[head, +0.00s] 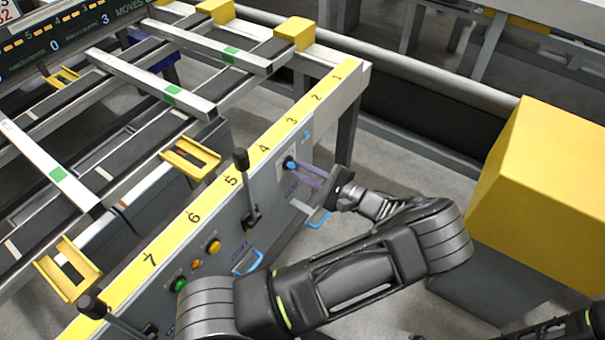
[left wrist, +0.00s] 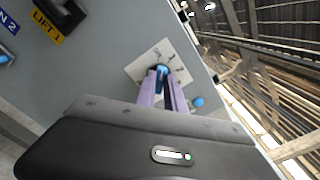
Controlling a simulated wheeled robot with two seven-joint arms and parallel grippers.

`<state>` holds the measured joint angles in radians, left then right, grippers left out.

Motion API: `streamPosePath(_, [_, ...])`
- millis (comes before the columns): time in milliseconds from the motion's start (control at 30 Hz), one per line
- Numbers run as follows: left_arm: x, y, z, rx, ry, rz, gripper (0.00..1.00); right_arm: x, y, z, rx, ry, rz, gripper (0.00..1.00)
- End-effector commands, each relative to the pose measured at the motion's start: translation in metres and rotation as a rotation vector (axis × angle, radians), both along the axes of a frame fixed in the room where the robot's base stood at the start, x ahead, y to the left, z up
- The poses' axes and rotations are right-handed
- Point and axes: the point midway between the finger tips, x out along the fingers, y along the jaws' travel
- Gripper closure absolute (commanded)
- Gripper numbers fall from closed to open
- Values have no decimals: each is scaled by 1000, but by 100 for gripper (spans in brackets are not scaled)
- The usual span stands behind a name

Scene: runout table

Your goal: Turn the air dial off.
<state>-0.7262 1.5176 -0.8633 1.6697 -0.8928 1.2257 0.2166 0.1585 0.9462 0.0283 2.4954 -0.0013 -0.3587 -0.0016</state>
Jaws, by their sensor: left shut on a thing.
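The air dial (head: 289,163) is a small blue knob on a pale plate on the grey front panel, below the yellow strip near number 4. In the left wrist view the dial (left wrist: 162,70) sits between the tips of my purple fingers, on a white plate with small dark marks. My left gripper (head: 294,166) is shut on the dial, reaching it from the right. The fingers hide much of the knob, so I cannot tell which mark it points to. My right gripper is not in view.
A black-knobbed lever (head: 243,180) stands left of the dial. Yellow (head: 213,246) and green (head: 180,284) buttons are further along the panel. A small blue button (left wrist: 197,102) sits beside the dial plate. A large yellow block (head: 550,170) stands at right.

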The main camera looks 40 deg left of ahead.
Motion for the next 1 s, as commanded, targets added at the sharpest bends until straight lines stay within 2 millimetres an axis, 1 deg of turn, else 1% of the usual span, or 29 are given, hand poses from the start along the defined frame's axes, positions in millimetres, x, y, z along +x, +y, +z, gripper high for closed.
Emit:
streamPosePath(33, [0, -1, -3, 1, -41, -1, 100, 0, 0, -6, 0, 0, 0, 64])
streamPosePath(100, [0, -1, -3, 3, -98, -1, 100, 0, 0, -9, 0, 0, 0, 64])
streamPosePath(400, [-1, -1, -2, 7, -271, -1, 100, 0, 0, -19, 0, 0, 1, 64])
streamPosePath(633, [-1, 0, -1, 7, -316, 0, 100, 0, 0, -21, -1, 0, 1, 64])
streamPosePath(1000, [-1, 0, -1, 6, -319, 1, 100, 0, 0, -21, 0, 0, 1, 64])
